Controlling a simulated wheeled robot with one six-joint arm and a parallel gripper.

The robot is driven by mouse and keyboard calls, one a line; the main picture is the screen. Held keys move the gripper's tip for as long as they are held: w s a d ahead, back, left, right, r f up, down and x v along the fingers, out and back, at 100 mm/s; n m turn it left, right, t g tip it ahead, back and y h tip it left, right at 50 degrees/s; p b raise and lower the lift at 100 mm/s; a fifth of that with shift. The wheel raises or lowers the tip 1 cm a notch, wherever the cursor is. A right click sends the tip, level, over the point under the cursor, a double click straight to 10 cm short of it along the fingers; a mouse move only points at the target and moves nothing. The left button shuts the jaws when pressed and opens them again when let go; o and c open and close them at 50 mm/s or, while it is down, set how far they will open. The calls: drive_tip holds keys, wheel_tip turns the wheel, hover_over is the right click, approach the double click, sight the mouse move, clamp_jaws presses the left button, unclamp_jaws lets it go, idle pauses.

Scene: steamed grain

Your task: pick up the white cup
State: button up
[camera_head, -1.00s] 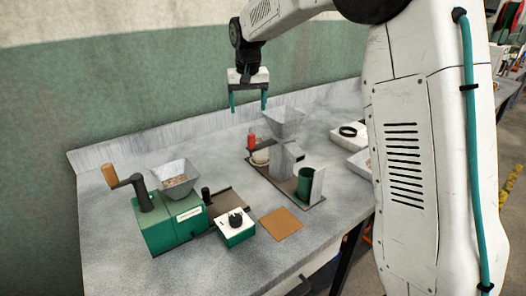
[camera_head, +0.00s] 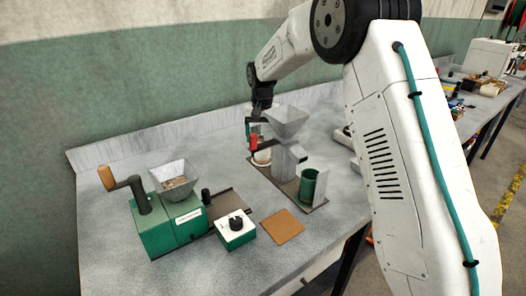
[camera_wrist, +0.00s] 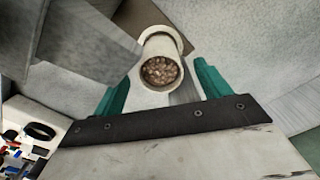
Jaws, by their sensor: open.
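The white cup (camera_head: 262,157) stands on the dark base plate behind the grey funnel stand. In the wrist view the cup (camera_wrist: 159,48) shows its round mouth, with brown grain inside. My gripper (camera_wrist: 160,76) is open, with one teal finger on each side of the cup in that picture. I cannot tell whether the fingers touch it.
The grey funnel (camera_head: 286,122) stands close beside my gripper. A dark green cup (camera_head: 308,184) stands in front of it. A green hand-crank grinder (camera_head: 166,236), a green box with a black knob (camera_head: 237,236) and a brown mat (camera_head: 282,226) are nearer.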

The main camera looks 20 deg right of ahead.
sight(264, 156)
wheel_tip(264, 156, down, 2)
drive_tip(key=shift+f, duration=0.25)
drive_tip(key=c, duration=1.2)
drive_tip(key=shift+o, duration=0.2)
drive_tip(key=shift+r, duration=0.15)
